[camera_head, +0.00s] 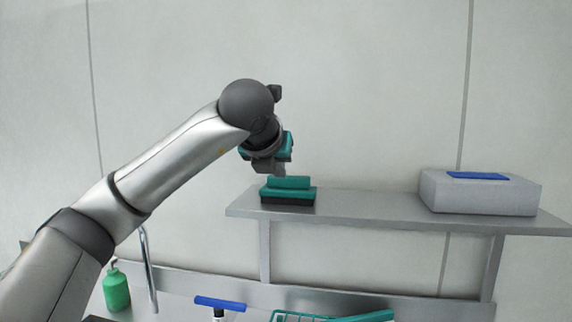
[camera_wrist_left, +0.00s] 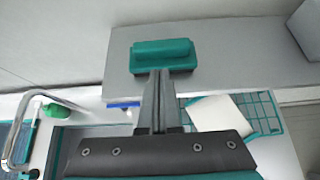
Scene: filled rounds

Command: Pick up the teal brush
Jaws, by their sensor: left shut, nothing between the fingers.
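The teal brush (camera_head: 289,183) lies on the left end of a metal shelf, with its teal handle up and a dark base below. It also shows in the wrist view (camera_wrist_left: 163,53), just beyond the fingertips. My left gripper (camera_head: 279,171) is directly above the brush, pointing down at it. In the wrist view its two fingers (camera_wrist_left: 158,76) are together with nothing between them. I cannot tell whether the fingertips touch the brush's handle. My right gripper is in neither view.
The shelf (camera_head: 370,211) is bare between the brush and a grey box (camera_head: 480,195) with a blue top patch. Below are a green bottle (camera_head: 116,290), a tap (camera_head: 149,270), a blue-headed tool (camera_head: 220,304) and a teal rack (camera_head: 300,317). A wall stands behind.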

